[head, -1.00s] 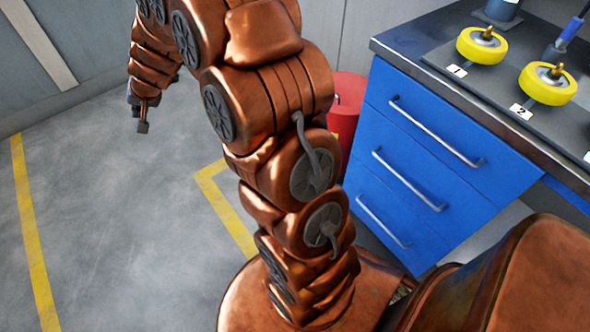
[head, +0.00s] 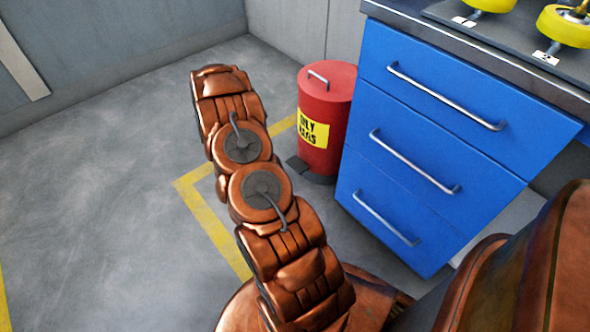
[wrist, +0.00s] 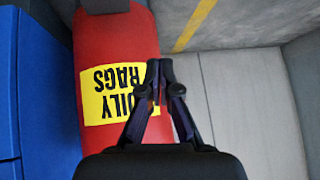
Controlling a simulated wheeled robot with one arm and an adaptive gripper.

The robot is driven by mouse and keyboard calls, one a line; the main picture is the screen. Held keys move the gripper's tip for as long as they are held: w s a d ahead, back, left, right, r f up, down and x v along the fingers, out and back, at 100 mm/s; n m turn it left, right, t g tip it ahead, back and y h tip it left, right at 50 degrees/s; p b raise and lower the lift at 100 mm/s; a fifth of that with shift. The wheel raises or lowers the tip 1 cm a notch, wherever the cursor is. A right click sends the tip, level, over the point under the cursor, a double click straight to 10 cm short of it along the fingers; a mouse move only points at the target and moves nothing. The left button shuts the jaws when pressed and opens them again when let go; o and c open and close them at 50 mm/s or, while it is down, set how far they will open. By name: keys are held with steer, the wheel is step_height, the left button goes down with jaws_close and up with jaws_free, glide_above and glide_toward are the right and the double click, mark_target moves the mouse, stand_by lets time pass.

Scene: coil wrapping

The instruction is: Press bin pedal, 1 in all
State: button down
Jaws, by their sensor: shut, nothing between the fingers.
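The red bin (head: 340,105) stands upright on the floor beside the blue cabinet, with its lid closed. Its dark pedal (head: 297,164) sticks out low at the bin's left front, near the floor. In the wrist view the bin's red body (wrist: 118,42) fills the left middle, with its yellow "oily rags" label upside down and its dark base at the top edge. My gripper (wrist: 160,68) is shut and empty, its fingertips overlapping the bin's right edge in that view; I cannot tell whether they touch it. In the head view my arm hides the gripper. The pedal is not clear in the wrist view.
The blue drawer cabinet (head: 430,130) stands close to the bin's right, with handles on its front. Yellow wheels (head: 568,25) sit on its top. A yellow floor line (head: 210,222) runs around the bin's corner. The grey floor (head: 100,190) at left is clear.

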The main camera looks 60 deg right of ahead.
steer(key=s+d+f+m+g+b, duration=0.1)
steer(key=s+d+f+g, duration=0.2)
steer(key=s+f, duration=0.3)
steer(key=shift+s+f+m, duration=0.3)
steer(key=shift+s+f, duration=0.05)
steer(key=shift+s, duration=0.6)
steer(key=b, duration=0.4)
glide_above(299, 164)
steer(key=a, duration=0.2)
steer(key=f, duration=0.7)
steer(key=shift+w+f, duration=0.25)
step_height(299, 164, down, 2)
steer(key=shift+a+f+b, duration=0.1)
steer(key=shift+f+b, duration=0.1)
steer(key=shift+b, duration=0.1)
steer(key=shift+w+f, duration=0.1)
steer(key=shift+f, duration=0.5)
steer(key=shift+f, duration=0.1)
